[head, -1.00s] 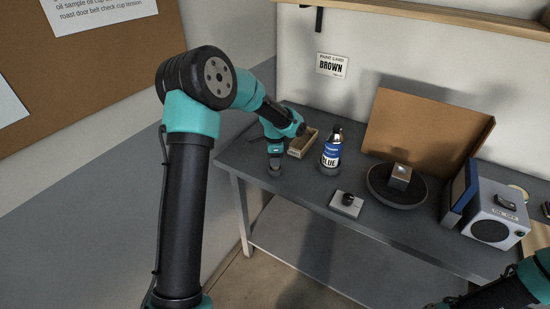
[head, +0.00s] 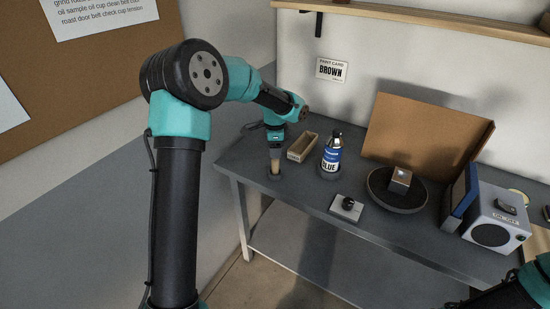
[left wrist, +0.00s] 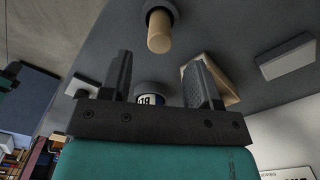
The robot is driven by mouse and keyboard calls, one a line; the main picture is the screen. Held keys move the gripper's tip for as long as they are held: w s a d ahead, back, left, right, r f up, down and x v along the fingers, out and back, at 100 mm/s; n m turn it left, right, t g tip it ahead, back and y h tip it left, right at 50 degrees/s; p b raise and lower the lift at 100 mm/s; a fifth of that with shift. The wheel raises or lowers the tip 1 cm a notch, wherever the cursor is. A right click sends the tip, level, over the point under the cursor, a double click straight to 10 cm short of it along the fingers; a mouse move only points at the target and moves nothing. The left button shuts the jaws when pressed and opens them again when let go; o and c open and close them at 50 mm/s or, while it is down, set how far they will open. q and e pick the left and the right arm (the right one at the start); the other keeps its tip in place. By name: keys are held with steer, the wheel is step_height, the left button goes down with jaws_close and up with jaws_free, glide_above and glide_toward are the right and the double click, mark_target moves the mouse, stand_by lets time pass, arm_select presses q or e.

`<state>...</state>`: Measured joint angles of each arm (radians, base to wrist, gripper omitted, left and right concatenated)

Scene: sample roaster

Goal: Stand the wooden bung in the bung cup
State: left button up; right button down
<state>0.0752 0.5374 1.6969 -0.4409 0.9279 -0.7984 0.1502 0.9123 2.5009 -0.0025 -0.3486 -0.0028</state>
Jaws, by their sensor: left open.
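The wooden bung (head: 275,167) is a pale upright cylinder at the left end of the grey bench. Its lower end is in the dark round bung cup (head: 275,176). In the left wrist view the bung (left wrist: 159,34) stands out of the cup (left wrist: 157,7). My left gripper (head: 274,155) is open just above the bung. In the left wrist view its two fingers are spread and empty, with the bung's free end just beyond the fingertips (left wrist: 158,62). My right arm shows at the lower right, its gripper out of view.
A knob box (head: 346,207), a dark round plate (head: 396,201) with a small block, a cardboard panel (head: 425,135) and a speaker-like box (head: 496,222) lie further right.

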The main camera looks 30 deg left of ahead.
arm_select(q)
step_height(320, 180, up, 6)
steer(key=shift+f, duration=0.25)
